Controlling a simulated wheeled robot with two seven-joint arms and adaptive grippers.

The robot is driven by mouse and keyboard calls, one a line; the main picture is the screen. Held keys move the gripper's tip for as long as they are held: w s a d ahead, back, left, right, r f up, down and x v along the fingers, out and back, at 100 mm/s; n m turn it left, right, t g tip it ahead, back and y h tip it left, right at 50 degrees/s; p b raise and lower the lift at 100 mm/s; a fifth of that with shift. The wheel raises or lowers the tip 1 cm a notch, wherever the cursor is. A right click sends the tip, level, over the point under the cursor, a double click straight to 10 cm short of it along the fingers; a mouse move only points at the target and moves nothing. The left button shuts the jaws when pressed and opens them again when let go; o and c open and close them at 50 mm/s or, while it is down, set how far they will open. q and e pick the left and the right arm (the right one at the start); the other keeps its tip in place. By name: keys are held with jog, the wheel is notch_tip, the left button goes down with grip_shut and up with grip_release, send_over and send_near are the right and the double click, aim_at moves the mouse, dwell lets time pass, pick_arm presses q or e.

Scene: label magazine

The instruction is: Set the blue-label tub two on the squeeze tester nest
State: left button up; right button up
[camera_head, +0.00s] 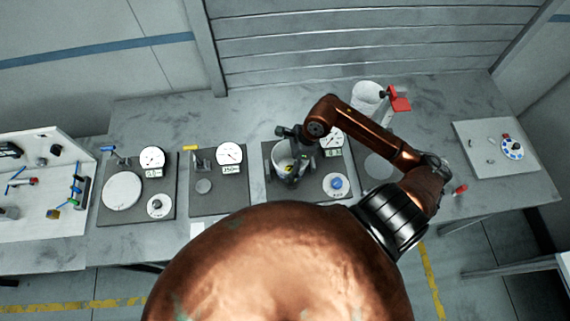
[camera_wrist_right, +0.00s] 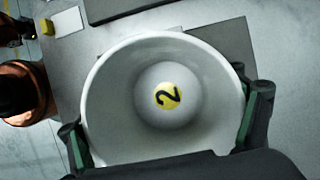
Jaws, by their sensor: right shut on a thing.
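My right gripper (camera_head: 291,163) is shut on a white round tub (camera_head: 282,152), over the dark plate of the third station from the left. In the right wrist view the gripper's fingers (camera_wrist_right: 165,122) are on opposite sides of the tub (camera_wrist_right: 100,85). I look into its open top; a round yellow mark with a black 2 (camera_wrist_right: 169,94) shows in the middle. I see no blue label on this tub. A white round piece with a blue centre (camera_head: 338,183) is on the same station's plate. Whether the tub touches the plate I cannot tell. My left gripper is out of view.
A grey disc (camera_head: 378,165) lies right of my gripper. A white cylinder (camera_head: 367,97) with a red part stands behind. A pale board (camera_head: 490,150) lies at right.

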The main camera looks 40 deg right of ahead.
aim_at(284, 167)
jog(key=shift+w+d+f, duration=0.3)
jog(key=shift+f, duration=0.25)
notch_tip(284, 167, down, 3)
jog(key=shift+w+r+p, duration=0.1)
jog(key=shift+w+p, duration=0.05)
jog(key=shift+p, duration=0.6)
jog(key=shift+d+f, duration=0.1)
jog(key=shift+f, duration=0.2)
jog(key=shift+f, duration=0.1)
jog(key=shift+f, duration=0.1)
jog(key=o, duration=0.9)
jog(key=shift+r, duration=0.2)
jog(key=b+v, duration=0.2)
jog(key=v, duration=1)
jog(key=shift+b, duration=0.3)
